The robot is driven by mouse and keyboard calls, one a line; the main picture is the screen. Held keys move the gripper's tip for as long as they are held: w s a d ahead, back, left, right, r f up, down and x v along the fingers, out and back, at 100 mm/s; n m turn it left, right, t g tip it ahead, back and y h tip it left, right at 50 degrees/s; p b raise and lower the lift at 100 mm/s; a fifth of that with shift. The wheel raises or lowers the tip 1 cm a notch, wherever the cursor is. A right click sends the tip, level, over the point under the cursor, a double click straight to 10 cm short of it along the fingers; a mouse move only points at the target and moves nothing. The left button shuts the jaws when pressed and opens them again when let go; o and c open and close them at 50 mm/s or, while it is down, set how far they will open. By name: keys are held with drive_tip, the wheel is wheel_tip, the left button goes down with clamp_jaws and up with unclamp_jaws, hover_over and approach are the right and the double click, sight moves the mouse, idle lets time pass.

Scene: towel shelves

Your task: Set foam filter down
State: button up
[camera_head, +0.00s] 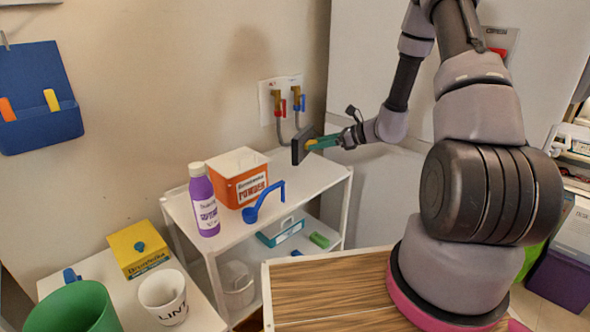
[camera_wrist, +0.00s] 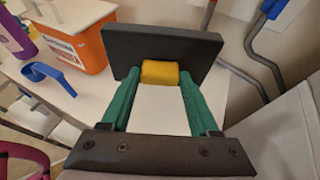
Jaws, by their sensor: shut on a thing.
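The foam filter is a dark grey flat slab (camera_head: 301,145) with a yellow block on its face. In the wrist view the slab (camera_wrist: 125,46) stands on edge across the far end of my gripper, with the yellow block (camera_wrist: 160,73) between the two green fingers. My gripper (camera_head: 322,143) is shut on this yellow block and holds the filter above the back right part of the white shelf unit's top (camera_head: 318,176). The wrist view does not clearly show whether the slab's lower edge touches the shelf top.
An orange box (camera_head: 237,190), a blue scoop (camera_head: 265,203) and a purple bottle (camera_head: 204,208) stand on the left of the shelf top. Hoses and taps (camera_head: 286,100) are on the wall behind. The right part of the top looks clear. A wooden surface (camera_head: 330,290) is in front.

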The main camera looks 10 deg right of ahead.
wheel_tip(320, 180, down, 3)
drive_tip(key=shift+w+a+r, duration=0.1)
drive_tip(key=shift+f, duration=1.9)
drive_tip(key=shift+f, duration=0.2)
drive_tip(key=o, duration=1.4)
drive_tip(key=shift+r, duration=0.1)
